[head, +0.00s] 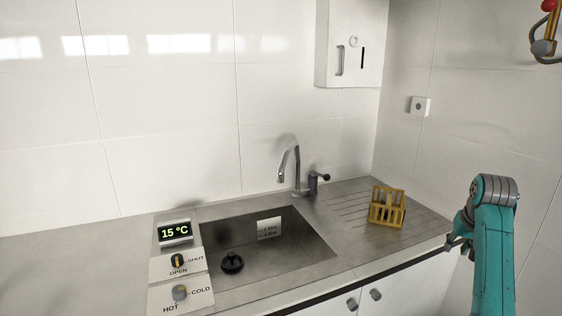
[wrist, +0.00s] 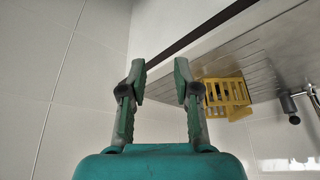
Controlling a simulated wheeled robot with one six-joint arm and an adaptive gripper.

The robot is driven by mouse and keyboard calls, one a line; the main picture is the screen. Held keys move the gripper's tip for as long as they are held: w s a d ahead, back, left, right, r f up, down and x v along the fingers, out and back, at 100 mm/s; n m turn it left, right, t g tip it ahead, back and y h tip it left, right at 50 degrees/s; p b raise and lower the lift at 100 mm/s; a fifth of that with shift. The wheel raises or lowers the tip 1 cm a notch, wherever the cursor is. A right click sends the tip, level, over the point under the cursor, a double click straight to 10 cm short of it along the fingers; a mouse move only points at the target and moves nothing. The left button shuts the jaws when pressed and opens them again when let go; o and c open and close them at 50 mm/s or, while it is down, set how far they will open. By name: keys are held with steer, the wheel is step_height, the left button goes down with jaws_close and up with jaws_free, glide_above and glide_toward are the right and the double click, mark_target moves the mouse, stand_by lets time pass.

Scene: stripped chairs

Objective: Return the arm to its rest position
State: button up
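My teal arm stands at the right of the head view, beside the right end of the counter. My gripper (wrist: 159,82) shows in the wrist view with its two fingers spread apart and nothing between them. In the head view only a small dark part of it shows at the left of the arm, and its fingertips are mostly hidden. The yellow rack (head: 387,207) stands on the ribbed drainboard to the left of my arm. It also shows in the wrist view (wrist: 226,93), to the right of the fingers and apart from them.
A sink (head: 262,248) with a black plug (head: 232,262) is set in the counter, with a tap (head: 296,165) behind it. A display (head: 175,232) reads 15 °C above two knobs. A white wall box (head: 351,42) hangs above. A red-ended fixture (head: 545,30) is at upper right.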

steer(key=s+a+f+t, duration=0.1)
steer(key=s+a+f, duration=0.15)
steer(key=f, duration=0.55)
steer(key=s+a+f+n+t, duration=0.1)
steer(key=a+f, duration=0.3)
steer(key=f, duration=0.3)
steer(key=s+a+f, duration=0.2)
steer(key=a+f, duration=0.1)
steer(key=f, duration=0.5)
steer(key=s+a+f+n+t, duration=0.1)
steer(key=s+a+f+t, duration=0.2)
steer(key=s+a+f, duration=0.85)
steer(key=s+a+r+n+t, duration=0.1)
steer(key=s+a, duration=0.3)
steer(key=s, duration=0.7)
steer(key=s+a+t, duration=0.2)
steer(key=s+a, duration=0.1)
steer(key=s, duration=0.8)
steer(key=s+a+r+n+t+y, duration=0.1)
steer(key=s+a+r+n+t, duration=0.1)
steer(key=s+r, duration=1.4)
steer(key=shift+s+a+r+t+y, duration=0.3)
steer(key=shift+s+a+y, duration=0.1)
steer(key=shift+s+a, duration=0.65)
steer(key=shift+d, duration=0.15)
